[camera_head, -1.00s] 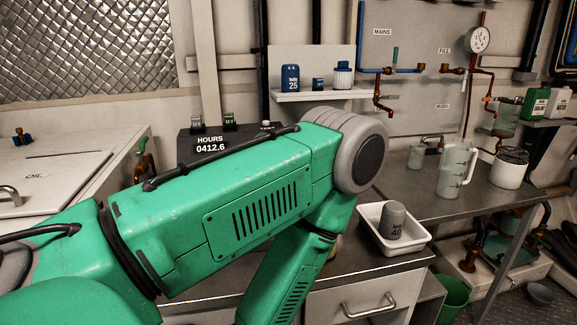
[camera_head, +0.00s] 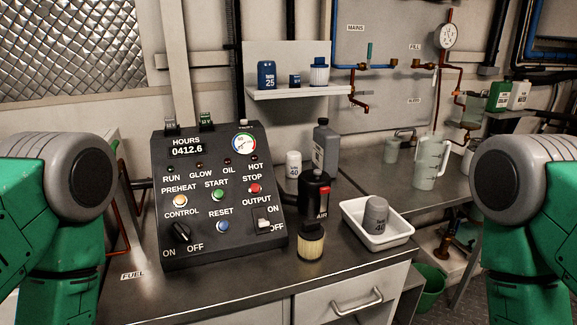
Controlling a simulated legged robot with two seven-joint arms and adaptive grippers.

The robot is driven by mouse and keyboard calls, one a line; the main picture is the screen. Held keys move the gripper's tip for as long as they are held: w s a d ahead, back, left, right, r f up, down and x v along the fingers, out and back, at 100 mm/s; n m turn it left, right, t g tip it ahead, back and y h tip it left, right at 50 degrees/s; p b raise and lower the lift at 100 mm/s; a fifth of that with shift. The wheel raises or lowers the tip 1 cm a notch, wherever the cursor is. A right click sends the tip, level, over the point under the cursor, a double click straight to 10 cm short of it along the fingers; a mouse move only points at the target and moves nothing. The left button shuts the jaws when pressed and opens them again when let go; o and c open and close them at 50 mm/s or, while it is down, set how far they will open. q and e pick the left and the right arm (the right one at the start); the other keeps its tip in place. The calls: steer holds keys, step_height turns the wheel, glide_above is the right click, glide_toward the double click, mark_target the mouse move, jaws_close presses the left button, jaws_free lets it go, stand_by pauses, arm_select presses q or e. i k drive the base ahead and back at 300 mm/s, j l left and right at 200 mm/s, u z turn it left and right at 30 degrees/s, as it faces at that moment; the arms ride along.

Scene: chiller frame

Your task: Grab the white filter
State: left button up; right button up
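A small white cylinder marked 40 (camera_head: 294,165), which looks like a filter, stands on the bench behind the control panel's right side. A grey canister also marked 40 (camera_head: 376,215) stands in a white tray (camera_head: 402,239). A cream pleated cylinder (camera_head: 311,244) sits below a black housing labelled AIR (camera_head: 314,190). A white pleated cylinder with a blue top (camera_head: 319,73) is on the wall shelf. My green arms show at the left and right edges, but both grippers are out of view. No gripper is seen near any of these.
The black control panel (camera_head: 219,250) fills the bench's left middle. A grey bottle (camera_head: 325,148) stands behind the AIR housing. The shelf (camera_head: 300,91) also holds blue items. A clear jug (camera_head: 430,162) is on the right-hand bench. The bench front (camera_head: 215,291) is clear.

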mark_target(293, 159)
steer(key=i+l, duration=0.15)
steer(key=l, duration=0.25)
steer(key=i+l+u, duration=0.1)
steer(key=l, duration=0.3)
steer(key=i+l, duration=0.15)
steer(key=l, duration=0.25)
steer(key=i+l, duration=0.1)
steer(key=l, duration=0.3)
steer(key=u, duration=0.05)
